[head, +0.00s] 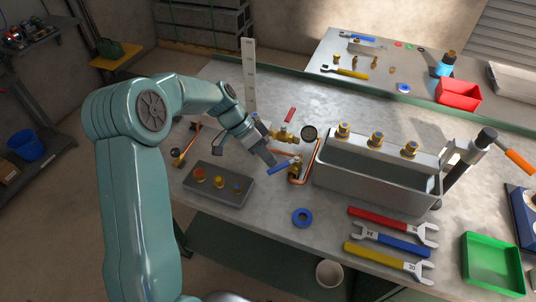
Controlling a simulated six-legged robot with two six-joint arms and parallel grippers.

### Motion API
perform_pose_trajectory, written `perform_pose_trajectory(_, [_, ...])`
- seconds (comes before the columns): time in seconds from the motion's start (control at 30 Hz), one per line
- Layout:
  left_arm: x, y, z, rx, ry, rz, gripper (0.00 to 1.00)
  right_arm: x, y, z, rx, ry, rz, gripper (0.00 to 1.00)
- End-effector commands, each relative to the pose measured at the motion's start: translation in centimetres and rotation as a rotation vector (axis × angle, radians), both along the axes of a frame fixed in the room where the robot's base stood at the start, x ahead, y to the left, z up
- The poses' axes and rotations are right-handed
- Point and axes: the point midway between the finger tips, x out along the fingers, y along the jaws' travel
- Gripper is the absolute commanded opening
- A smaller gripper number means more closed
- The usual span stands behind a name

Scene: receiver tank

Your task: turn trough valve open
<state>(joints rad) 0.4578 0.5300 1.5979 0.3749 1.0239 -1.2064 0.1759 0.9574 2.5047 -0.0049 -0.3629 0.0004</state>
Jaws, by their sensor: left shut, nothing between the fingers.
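A brass valve with a blue lever (278,167) sits beside the copper pipe (306,162), left of the grey metal trough (375,175). Another brass valve (284,136) with an upright red lever (289,115) stands just behind it, near a dark round gauge (309,132). I cannot tell from markings which one is the trough valve. My left gripper (270,158) is shut and empty, pointing down close to the blue lever's left end. I cannot tell whether it touches the lever. My right gripper is out of view.
Several brass fittings (376,138) line the trough's back edge. A grey block with knobs (218,184) lies left. A blue ring (302,217), red, blue and yellow wrenches (385,257) and a green tray (492,262) lie in front. A white upright scale (249,75) stands behind my gripper.

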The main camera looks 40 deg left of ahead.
Motion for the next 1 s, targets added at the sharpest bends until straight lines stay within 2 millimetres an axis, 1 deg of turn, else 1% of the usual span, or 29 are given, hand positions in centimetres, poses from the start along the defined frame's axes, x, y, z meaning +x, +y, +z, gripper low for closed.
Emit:
perform_pose_trajectory(0.37, [0.0,-0.1,-0.1,0.0,0.0,0.002,0.0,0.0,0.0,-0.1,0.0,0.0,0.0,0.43])
perform_pose_trajectory(0.57, [-0.2,-0.3,-0.3,-0.001,-0.001,0.042,0.0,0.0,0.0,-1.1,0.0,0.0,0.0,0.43])
perform_pose_trajectory(1.0, [-0.7,-0.8,-0.2,-0.002,0.001,0.114,0.0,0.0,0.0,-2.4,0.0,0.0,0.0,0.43])
